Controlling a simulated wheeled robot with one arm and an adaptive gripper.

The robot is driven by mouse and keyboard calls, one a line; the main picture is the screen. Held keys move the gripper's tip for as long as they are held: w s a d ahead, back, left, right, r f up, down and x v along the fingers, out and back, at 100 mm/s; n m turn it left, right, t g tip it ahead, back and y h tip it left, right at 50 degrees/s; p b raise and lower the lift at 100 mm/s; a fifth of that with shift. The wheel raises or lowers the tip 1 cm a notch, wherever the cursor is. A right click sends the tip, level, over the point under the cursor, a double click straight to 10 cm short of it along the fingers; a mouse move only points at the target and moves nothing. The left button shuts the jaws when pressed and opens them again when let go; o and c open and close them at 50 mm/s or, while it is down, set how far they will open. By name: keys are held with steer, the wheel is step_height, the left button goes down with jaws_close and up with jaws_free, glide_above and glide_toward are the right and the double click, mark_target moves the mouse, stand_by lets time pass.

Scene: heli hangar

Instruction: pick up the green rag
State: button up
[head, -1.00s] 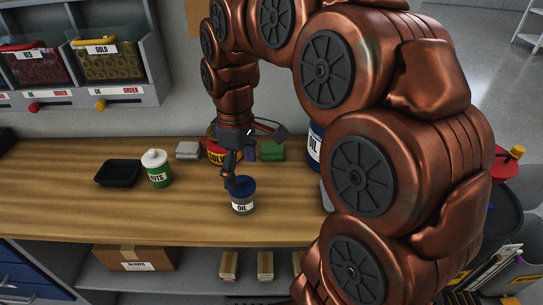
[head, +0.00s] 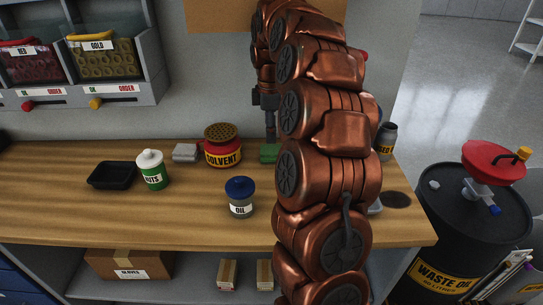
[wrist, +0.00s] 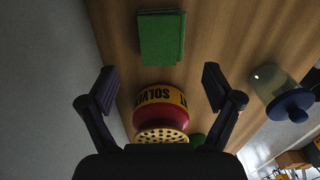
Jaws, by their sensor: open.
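The green rag (head: 268,153) lies folded on the wooden workbench, just right of the red solvent can (head: 222,147). My arm partly hides its right side in the head view. In the wrist view the whole rag (wrist: 161,38) shows as a flat folded rectangle near the top, clear of other things. My gripper (head: 270,134) points down just above the rag in the head view. In the wrist view the gripper (wrist: 156,88) is open and empty, with its fingers wide apart. The solvent can (wrist: 160,110) appears between the fingers, below the rag.
A blue-lidded oil container (head: 240,196) stands nearer the bench front. A grey block (head: 185,152), green nuts jar (head: 152,170) and black tray (head: 112,175) are to the left. A dark jar (head: 386,140) stands right of my arm. The waste oil drum (head: 455,230) is beyond the bench's right end.

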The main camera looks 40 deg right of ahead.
mark_target(269, 150)
steer(key=shift+a+f+p, duration=0.15)
steer(key=shift+f+p, duration=0.45)
steer(key=shift+f, duration=3.2)
steer(key=c, duration=1.2)
steer(key=shift+r, duration=0.15)
step_height(269, 150, up, 18)
steer(key=b, duration=0.1)
steer(key=o, duration=0.6)
steer(key=c, duration=0.5)
